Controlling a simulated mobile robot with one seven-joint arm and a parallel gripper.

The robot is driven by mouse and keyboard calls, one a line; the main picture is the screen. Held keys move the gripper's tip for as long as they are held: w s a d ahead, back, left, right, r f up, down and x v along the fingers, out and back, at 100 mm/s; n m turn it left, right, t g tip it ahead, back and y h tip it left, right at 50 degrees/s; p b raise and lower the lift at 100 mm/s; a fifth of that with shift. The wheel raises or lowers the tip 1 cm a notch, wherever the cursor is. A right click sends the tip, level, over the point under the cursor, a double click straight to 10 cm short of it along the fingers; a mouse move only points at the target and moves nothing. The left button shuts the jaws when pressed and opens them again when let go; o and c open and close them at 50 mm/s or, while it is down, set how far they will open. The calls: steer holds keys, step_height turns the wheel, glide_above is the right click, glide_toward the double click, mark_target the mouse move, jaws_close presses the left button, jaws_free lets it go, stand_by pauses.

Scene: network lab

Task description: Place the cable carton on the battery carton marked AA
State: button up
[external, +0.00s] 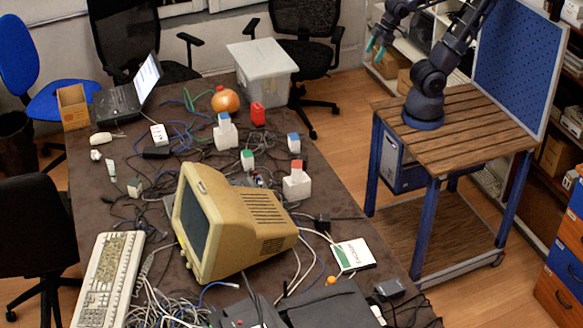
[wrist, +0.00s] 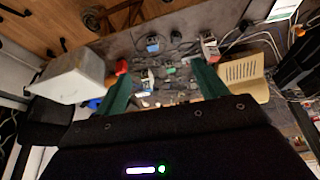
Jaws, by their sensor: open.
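Several small cartons stand on the dark table. One with a blue top (external: 224,118) sits on a larger white block (external: 225,138); one with a red top (external: 296,166) sits on another white block (external: 296,188). A blue-topped carton (external: 293,142), a green-topped carton (external: 247,160) and a pale carton (external: 134,187) stand alone. Their labels are too small to read, so I cannot tell which is the cable carton or the AA battery carton. My gripper (external: 375,46) is open and empty, high beyond the table's right side; its green fingers frame the table in the wrist view (wrist: 163,87).
A lidded plastic crate (external: 263,75), a red canister (external: 257,114) and an orange round object (external: 225,100) stand towards the back. A beige monitor (external: 225,225) fills the front middle. Cables lie loosely among the cartons. A white flat box (external: 353,254) lies at the right edge.

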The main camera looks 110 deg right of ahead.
steer(key=shift+n+y, duration=0.3)
steer(key=shift+n, duration=0.3)
steer(key=s, duration=0.4)
steer(key=shift+r, duration=0.1)
